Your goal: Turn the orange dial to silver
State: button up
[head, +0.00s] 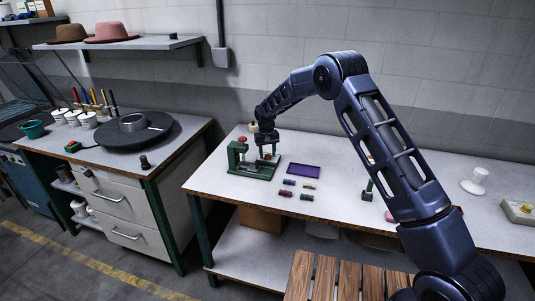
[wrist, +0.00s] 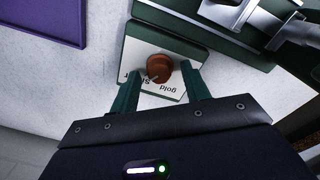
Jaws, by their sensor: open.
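The orange dial (wrist: 159,67) is a round orange-brown knob on a pale label plate (wrist: 172,95), set on a green base. I cannot tell which word the dial points at. My gripper (wrist: 159,80) is open, with its green fingers on either side of the dial's near edge; I cannot tell whether they touch it. In the head view my gripper (head: 268,153) hangs over the right end of the green press (head: 247,170), hiding most of the dial.
A purple tray (head: 303,171) lies right of the press. Several small coloured blocks (head: 287,192) lie in front of it. A green stand (head: 368,191) and a white knob-like piece (head: 475,181) stand further right.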

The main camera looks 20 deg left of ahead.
aim_at(267, 155)
notch_tip(267, 155, up, 11)
jog(key=shift+a+f, duration=0.15)
jog(key=shift+f, duration=0.05)
dwell(0.5)
